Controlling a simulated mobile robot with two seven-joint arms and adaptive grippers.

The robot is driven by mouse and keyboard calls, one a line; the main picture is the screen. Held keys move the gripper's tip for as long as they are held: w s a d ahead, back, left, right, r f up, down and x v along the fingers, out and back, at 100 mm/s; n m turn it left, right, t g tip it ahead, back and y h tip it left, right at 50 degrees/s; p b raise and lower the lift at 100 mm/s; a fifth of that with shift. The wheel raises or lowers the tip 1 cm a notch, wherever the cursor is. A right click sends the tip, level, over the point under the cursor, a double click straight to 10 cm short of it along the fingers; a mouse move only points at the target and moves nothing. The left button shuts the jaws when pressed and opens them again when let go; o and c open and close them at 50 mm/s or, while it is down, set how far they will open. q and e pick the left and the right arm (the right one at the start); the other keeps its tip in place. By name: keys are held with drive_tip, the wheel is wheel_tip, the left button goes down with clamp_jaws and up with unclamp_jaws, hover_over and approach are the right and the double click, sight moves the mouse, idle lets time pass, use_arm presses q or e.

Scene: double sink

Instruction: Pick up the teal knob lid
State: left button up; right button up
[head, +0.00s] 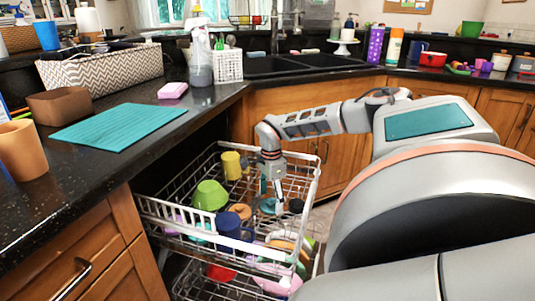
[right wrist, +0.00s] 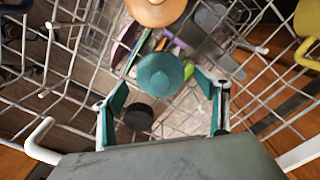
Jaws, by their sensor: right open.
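The teal knob lid (head: 267,206) sits in the upper dish rack of the pulled-out dishwasher, partly hidden behind my right gripper. In the right wrist view the round teal lid (right wrist: 160,73) shows from above, just beyond and between the fingertips. My right gripper (head: 271,190) points down into the rack above the lid. Its two teal-padded fingers (right wrist: 162,88) are spread apart with nothing held between them. I cannot tell the exact height gap to the lid. My left gripper is not in view.
Around the lid stand an orange item (head: 240,211), a dark round item (head: 296,205), a dark blue mug (head: 230,224), a green bowl (head: 209,195) and a yellow mug (head: 231,165). The wire rack (head: 165,209) has raised rims and tines. The counter holds a teal mat (head: 120,126).

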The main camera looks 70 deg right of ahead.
drive_tip(key=shift+r, duration=0.1)
drive_tip(key=shift+c, duration=0.5)
drive_tip(key=c, duration=1.8)
